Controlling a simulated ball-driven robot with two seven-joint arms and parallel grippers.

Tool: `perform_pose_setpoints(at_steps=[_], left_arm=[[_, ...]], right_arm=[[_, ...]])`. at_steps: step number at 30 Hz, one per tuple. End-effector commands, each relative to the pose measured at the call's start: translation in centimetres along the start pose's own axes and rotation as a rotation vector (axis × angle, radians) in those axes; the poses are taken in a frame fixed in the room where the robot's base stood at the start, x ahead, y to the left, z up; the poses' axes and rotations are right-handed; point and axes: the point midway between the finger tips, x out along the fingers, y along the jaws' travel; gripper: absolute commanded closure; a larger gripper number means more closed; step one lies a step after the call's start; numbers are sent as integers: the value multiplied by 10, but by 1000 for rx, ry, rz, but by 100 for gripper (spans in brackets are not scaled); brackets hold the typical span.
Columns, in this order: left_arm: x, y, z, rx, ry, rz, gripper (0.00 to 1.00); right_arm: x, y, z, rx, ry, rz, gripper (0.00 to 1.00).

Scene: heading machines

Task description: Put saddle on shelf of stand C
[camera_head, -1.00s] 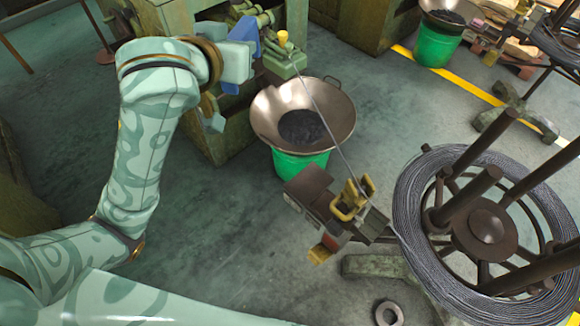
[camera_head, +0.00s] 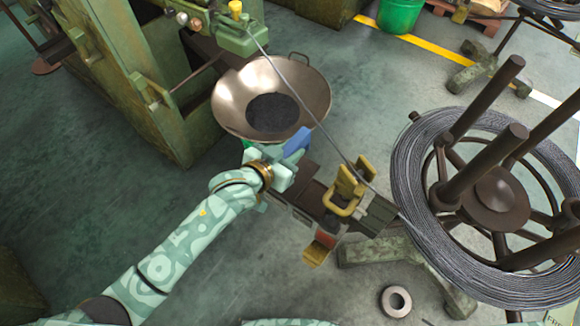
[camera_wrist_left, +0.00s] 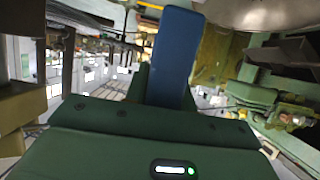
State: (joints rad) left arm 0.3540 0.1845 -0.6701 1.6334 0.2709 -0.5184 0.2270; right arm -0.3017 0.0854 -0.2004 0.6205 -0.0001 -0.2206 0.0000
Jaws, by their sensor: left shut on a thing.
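My left gripper (camera_head: 284,162) is shut on a blue piece (camera_head: 297,142), most likely the saddle. The jaws hide much of their grip. The blue piece also stands upright in the middle of the left wrist view (camera_wrist_left: 175,55). The gripper is just in front of the metal bowl, to the left of the small dark shelf (camera_head: 308,192) that reaches out beside the wire reel stand (camera_head: 450,200). Yellow clamp parts (camera_head: 345,190) stand on that shelf. I see no letter that marks stand C. My right gripper is not in view.
The wide metal bowl (camera_head: 228,95) stands by the green machine (camera_head: 135,75). A rod or wire (camera_head: 310,105) slants from the machine to the reel, close above the gripper. A grey ring (camera_head: 396,301) lies on the floor. Floor at the lower left is clear.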

Motion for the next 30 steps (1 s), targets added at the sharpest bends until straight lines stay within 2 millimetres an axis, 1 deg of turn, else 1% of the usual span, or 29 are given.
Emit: perform_pose_setpoints(at_steps=[1, 5, 8, 10, 13, 18, 22, 23, 24, 25, 30], left_arm=[[7, 0, 18, -4, -6, 2, 100], [13, 0, 30, -3, -3, 1, 100], [18, 0, 45, -4, -5, 1, 100], [23, 0, 56, -4, -5, 1, 100], [24, 0, 58, -1, -2, 0, 100], [23, 0, 54, 0, 0, 0, 100], [24, 0, 58, -1, 0, 0, 100], [24, 0, 58, -1, -1, 0, 69], [24, 0, 57, -1, -1, 0, 58], [24, 0, 57, -1, -1, 0, 53], [24, 0, 57, -1, -1, 0, 53]], right_arm=[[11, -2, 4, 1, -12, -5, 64], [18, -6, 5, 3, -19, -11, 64], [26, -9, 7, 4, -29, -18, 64], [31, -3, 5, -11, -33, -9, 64], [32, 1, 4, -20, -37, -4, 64], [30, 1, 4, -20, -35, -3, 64], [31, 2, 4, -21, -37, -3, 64], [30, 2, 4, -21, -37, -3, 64], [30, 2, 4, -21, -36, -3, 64], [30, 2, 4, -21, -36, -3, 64], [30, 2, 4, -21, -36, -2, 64]])
